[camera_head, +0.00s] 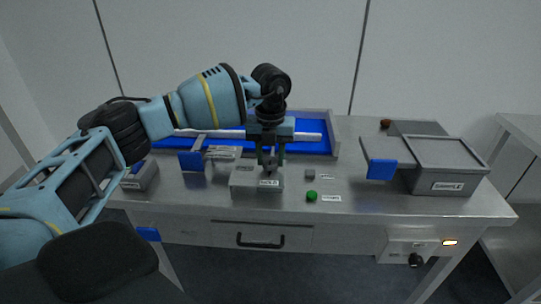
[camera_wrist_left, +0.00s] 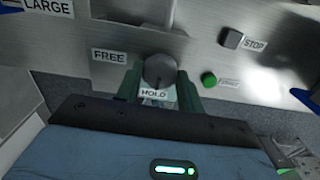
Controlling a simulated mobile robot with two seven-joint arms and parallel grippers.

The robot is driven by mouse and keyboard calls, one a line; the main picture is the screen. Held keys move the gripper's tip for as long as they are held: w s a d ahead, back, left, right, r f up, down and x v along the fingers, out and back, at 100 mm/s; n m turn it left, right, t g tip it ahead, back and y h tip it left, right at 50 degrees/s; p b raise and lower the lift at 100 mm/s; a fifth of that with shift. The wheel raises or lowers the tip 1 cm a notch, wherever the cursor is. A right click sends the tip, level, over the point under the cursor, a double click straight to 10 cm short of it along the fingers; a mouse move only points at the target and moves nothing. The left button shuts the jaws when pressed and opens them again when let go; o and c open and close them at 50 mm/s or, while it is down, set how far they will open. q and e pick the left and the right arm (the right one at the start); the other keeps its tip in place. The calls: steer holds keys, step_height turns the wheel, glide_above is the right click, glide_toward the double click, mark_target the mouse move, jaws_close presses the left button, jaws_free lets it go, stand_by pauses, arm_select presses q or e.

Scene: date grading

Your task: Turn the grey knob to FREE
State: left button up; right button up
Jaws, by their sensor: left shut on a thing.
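The grey knob (camera_wrist_left: 160,70) sits on a low metal box (camera_head: 243,183) near the front middle of the table. In the left wrist view, the FREE label (camera_wrist_left: 109,56) is left of the knob and the HOLD label (camera_wrist_left: 154,94) is just below it. My left gripper (camera_head: 269,163) reaches down from above and is shut on the knob, with one dark green finger on each side of it. I cannot tell clearly which label the knob points to. My right gripper is not in view.
A green button (camera_head: 312,196) and a grey button (camera_head: 310,174) by the STOP label (camera_wrist_left: 255,44) are right of the box. A blue-floored tray (camera_head: 335,132) lies behind. A grey lidded box (camera_head: 449,180) stands at right. A drawer handle (camera_head: 260,241) is below the tabletop.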

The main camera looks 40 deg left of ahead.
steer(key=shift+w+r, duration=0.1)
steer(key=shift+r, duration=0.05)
arm_select(q)
steer(key=m+p, duration=0.1)
steer(key=m, duration=0.2)
steer(key=shift+r, duration=0.15)
steer(key=m+p, duration=0.1)
steer(key=m, duration=0.3)
steer(key=shift+m, duration=0.4)
steer(key=m, duration=0.4)
steer(key=shift+m, duration=0.3)
steer(key=m, duration=0.4)
steer(key=shift+m, duration=0.4)
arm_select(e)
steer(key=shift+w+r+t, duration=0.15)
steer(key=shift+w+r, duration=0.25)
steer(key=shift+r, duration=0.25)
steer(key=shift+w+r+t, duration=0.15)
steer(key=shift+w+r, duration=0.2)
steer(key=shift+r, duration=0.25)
arm_select(q)
steer(key=shift+m, duration=0.3)
steer(key=o, duration=1)
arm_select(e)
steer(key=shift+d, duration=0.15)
